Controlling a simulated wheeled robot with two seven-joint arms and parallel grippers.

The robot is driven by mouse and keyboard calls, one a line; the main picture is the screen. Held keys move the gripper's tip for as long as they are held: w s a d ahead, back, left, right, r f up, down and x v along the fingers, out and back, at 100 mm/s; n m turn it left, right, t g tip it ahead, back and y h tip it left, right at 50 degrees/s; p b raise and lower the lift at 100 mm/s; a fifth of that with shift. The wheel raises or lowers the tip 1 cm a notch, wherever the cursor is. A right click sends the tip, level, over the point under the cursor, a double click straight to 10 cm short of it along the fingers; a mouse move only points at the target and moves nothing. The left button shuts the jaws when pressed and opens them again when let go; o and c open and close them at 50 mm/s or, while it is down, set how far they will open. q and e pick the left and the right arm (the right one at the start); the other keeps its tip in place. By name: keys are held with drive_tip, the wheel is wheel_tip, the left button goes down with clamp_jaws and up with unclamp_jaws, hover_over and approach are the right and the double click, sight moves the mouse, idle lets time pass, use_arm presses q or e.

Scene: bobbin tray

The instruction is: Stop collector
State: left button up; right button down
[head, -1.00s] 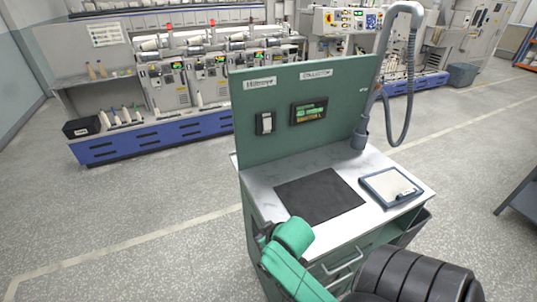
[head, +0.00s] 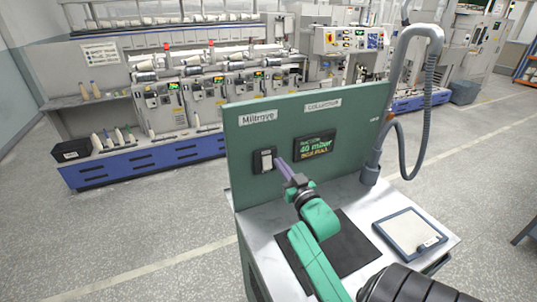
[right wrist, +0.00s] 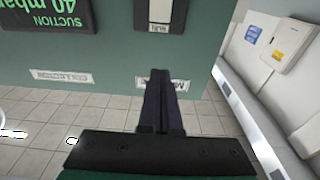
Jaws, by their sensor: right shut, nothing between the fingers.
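The collector is a bench with a green back panel (head: 350,115). On the panel are a dark-framed rocker switch with a pale rocker (head: 264,161) and, to its right, a display (head: 315,145) reading 40 mbar. My right gripper (head: 279,163) is shut and empty, its tips just right of the switch in the head view. In the right wrist view the shut fingers (right wrist: 161,80) point at the panel, and the switch (right wrist: 160,14), marked RUN, is cut by the top edge. A gap shows between tips and switch there. My left gripper is not in view.
A dark mat (head: 345,250) lies on the steel top under my right arm. A framed pale pad (head: 410,232) lies to its right. A grey suction hose (head: 408,130) on a post rises at the panel's right end. Winding machines (head: 180,100) stand behind.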

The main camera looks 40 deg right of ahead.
sight(264, 152)
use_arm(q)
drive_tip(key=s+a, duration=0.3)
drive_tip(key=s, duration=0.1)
use_arm(e)
drive_tip(key=b+x, duration=0.1)
drive_tip(key=x, duration=0.2)
drive_tip(key=b+x, duration=0.1)
drive_tip(key=x, duration=0.2)
drive_tip(key=b+x, duration=0.1)
drive_tip(key=x, duration=0.2)
drive_tip(key=shift+w+f+b, duration=0.2)
drive_tip(key=shift+f+b, duration=0.15)
drive_tip(key=shift+b, duration=0.05)
wheel_tip(264, 152, down, 3)
drive_tip(key=b, duration=0.2)
drive_tip(key=shift+a+r+b, duration=0.1)
drive_tip(key=shift+r+b, duration=0.05)
drive_tip(key=shift+b, duration=0.2)
drive_tip(key=shift+s+f+b, duration=0.1)
drive_tip(key=shift+f+b, duration=0.3)
drive_tip(key=shift+f, duration=0.05)
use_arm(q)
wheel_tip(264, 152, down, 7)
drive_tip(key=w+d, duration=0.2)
use_arm(e)
drive_tip(key=shift+r, duration=0.1)
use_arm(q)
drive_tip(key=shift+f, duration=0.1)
